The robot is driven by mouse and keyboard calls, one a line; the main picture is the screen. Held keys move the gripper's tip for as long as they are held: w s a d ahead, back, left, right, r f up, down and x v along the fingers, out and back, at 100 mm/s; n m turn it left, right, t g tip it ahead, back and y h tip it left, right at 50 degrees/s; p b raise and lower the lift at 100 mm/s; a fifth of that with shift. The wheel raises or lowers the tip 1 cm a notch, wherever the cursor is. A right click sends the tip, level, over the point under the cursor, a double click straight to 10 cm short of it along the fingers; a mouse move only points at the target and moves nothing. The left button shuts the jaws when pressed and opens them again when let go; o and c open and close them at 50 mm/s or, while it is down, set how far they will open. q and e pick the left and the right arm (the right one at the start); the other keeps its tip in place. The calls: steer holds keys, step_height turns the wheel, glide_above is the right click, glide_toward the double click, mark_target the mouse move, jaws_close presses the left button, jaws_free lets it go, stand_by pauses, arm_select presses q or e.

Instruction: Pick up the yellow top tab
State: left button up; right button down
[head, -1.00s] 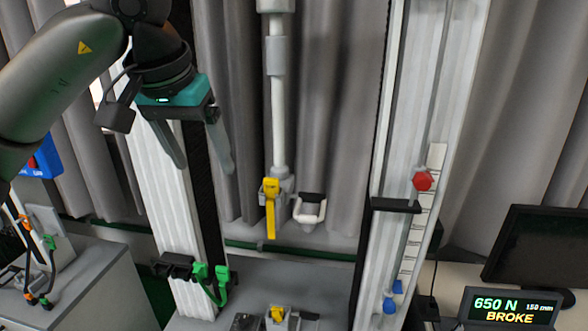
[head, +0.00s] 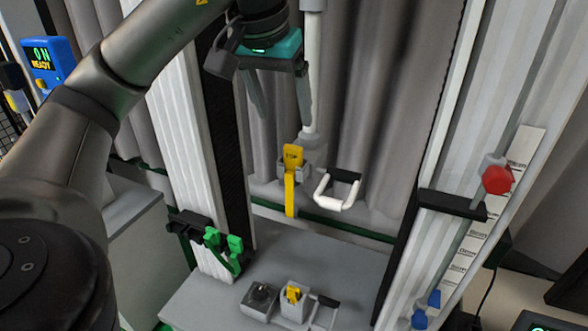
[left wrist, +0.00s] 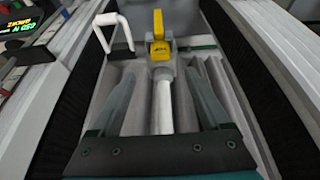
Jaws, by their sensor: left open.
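The yellow top tab (head: 292,180) hangs upright, marked "TOP", in a grey clamp (head: 307,164) at the lower end of a white rod (head: 312,80). In the left wrist view the tab (left wrist: 158,26) is beyond the fingertips, near the middle. My left gripper (head: 283,112) is open and empty, above the tab and apart from it. In the left wrist view its two fingers (left wrist: 160,80) lie either side of the white rod. My right gripper is in neither view.
A white U-shaped handle (head: 335,202) juts out right of the tab. Below, a lower clamp (head: 290,310) holds another yellow piece (head: 294,294). Green clips (head: 224,246) sit on the left column. A red knob (head: 497,180) and a black bracket (head: 450,205) are on the right column.

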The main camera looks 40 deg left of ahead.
mark_target(293, 147)
arm_select(q)
steer(key=b+x, duration=0.1)
steer(key=x, duration=0.3)
steer(key=shift+f, duration=0.1)
steer(key=shift+x, duration=2.65)
jaws_close()
